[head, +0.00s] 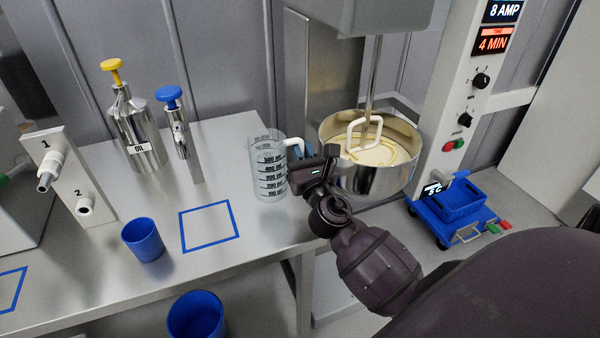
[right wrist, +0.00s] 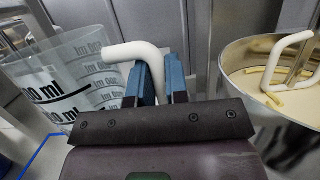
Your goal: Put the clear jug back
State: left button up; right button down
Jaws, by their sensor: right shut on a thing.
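The clear jug (head: 268,172) with black measuring marks is upright near the right edge of the steel table, left of the mixing bowl. My right gripper (head: 302,160) is shut on its white handle. In the right wrist view the jug (right wrist: 62,82) is at the left, and its white handle (right wrist: 132,52) runs between the blue fingers (right wrist: 156,82). I cannot tell if the jug's base touches the table. A blue square outline (head: 183,232) on the table, left of and nearer than the jug, is empty. My left gripper is not in view.
The steel mixing bowl (head: 375,182) with dough and a hook is close right of the gripper. A blue cup (head: 143,240), an oil bottle (head: 140,135) and a blue-topped bottle (head: 182,130) stand left. A blue bin (head: 195,315) is below the table's front edge.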

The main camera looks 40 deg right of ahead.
notch_tip(320, 180, down, 4)
jog(key=b, duration=0.2)
jog(key=shift+f+b, duration=0.25)
jog(key=shift+b, duration=0.05)
jog(key=shift+f, duration=0.2)
jog(key=c, duration=1.1)
grip_release()
jog(key=shift+c, duration=0.2)
jog(key=shift+r, duration=0.1)
